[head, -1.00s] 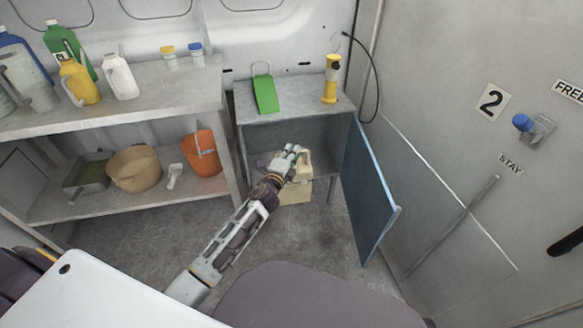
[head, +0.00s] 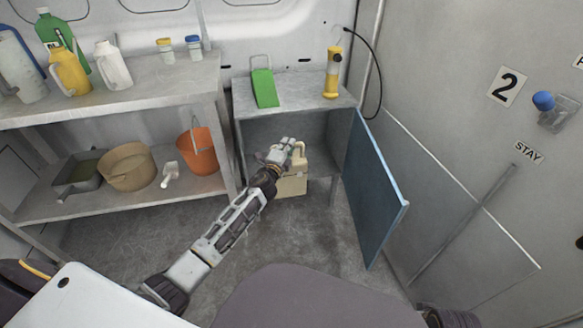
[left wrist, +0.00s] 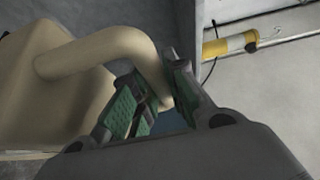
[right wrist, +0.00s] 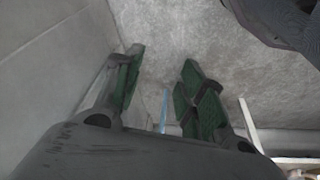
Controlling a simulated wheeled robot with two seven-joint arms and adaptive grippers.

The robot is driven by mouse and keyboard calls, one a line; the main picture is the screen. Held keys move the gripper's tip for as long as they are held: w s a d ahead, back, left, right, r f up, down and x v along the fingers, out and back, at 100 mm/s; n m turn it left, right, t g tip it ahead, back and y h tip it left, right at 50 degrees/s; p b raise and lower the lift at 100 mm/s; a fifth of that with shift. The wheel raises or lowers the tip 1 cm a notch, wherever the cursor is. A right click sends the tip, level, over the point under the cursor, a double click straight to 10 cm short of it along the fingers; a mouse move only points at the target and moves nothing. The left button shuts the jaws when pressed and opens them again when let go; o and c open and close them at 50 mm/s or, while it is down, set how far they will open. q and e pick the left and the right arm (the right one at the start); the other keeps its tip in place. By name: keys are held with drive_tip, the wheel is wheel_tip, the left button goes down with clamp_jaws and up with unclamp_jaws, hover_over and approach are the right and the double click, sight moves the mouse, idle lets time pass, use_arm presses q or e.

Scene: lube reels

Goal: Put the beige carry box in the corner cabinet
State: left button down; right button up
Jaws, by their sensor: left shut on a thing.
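The beige carry box (head: 292,184) hangs from my left gripper (head: 290,146) at the front of the open corner cabinet (head: 290,95). In the left wrist view the left gripper (left wrist: 145,105) is shut on the box's thick handle (left wrist: 105,48), with the box body (left wrist: 50,100) to the left. The cabinet's blue door (head: 375,195) stands swung open on the right. Whether the box is past the cabinet's front edge is hard to tell. My right gripper (right wrist: 160,85) shows in the right wrist view, its fingers apart with nothing between them.
A green scoop-like item (head: 264,88) and a yellow flashlight (head: 332,75) stand on the cabinet top. Left of it, a shelf (head: 150,95) holds bottles above and an orange bucket (head: 198,152) and a tan basin (head: 127,168) below. The floor (head: 310,235) before the cabinet is clear.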

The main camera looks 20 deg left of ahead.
use_arm(q)
drive_tip(key=shift+w+a+f+b, duration=0.65)
drive_tip(key=shift+w+a+b, duration=0.15)
drive_tip(key=shift+w+b, duration=0.15)
drive_tip(key=shift+r, duration=0.1)
use_arm(e)
drive_tip(key=s+a+f+t+y, duration=0.1)
drive_tip(key=a+f+y, duration=0.2)
drive_tip(key=a, duration=0.5)
drive_tip(key=shift+s+f+t, duration=0.2)
drive_tip(key=shift+f+t, duration=0.1)
drive_tip(key=shift+f, duration=0.3)
use_arm(q)
drive_tip(key=shift+y, duration=0.3)
use_arm(e)
drive_tip(key=shift+a, duration=0.15)
